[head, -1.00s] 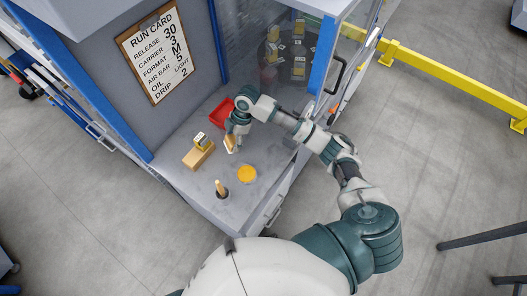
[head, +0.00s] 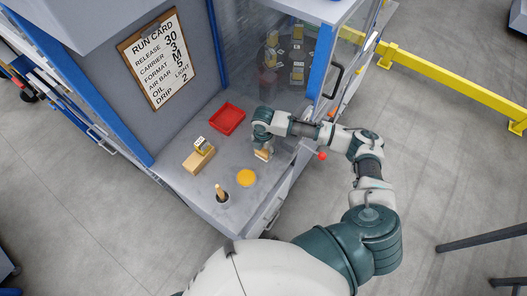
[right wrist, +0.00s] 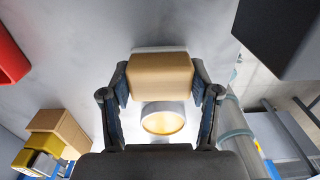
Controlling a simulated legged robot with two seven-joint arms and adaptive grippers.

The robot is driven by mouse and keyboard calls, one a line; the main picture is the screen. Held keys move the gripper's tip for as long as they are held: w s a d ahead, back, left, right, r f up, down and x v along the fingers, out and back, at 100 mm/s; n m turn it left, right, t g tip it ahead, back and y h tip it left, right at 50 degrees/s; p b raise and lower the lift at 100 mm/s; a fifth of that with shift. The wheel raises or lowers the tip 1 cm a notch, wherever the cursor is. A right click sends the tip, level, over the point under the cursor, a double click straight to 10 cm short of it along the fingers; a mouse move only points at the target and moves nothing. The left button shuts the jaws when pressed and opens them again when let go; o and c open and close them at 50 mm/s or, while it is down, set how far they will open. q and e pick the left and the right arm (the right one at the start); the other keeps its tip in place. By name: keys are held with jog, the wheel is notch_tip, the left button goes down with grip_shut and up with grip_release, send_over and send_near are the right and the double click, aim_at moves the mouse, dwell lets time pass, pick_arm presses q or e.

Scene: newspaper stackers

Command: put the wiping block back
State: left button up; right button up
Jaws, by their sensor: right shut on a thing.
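The wiping block (right wrist: 160,75) is a tan block with a pale layer along its far edge. My right gripper (right wrist: 160,98) is shut on it, with one finger at each side. In the head view, my right gripper (head: 263,147) holds the block (head: 262,155) low over the grey bench, toward its right edge. I cannot tell whether the block touches the bench. My left gripper is not in view.
A red tray (head: 228,119) lies behind and left of my gripper. A round yellow-orange dish (head: 246,177) is in front. A wooden block (head: 198,160) with a yellow item stands left. A wooden-handled tool (head: 220,191) stands near the front edge. A run card (head: 157,55) hangs behind.

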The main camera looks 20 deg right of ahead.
jog(key=shift+d+f, duration=0.1)
jog(key=shift+f, duration=0.65)
jog(key=o, duration=1.2)
jog(key=shift+o, duration=1.2)
jog(key=shift+d, duration=0.1)
notch_tip(320, 180, up, 12)
jog(key=shift+w+b, duration=0.1)
jog(key=shift+b, duration=0.35)
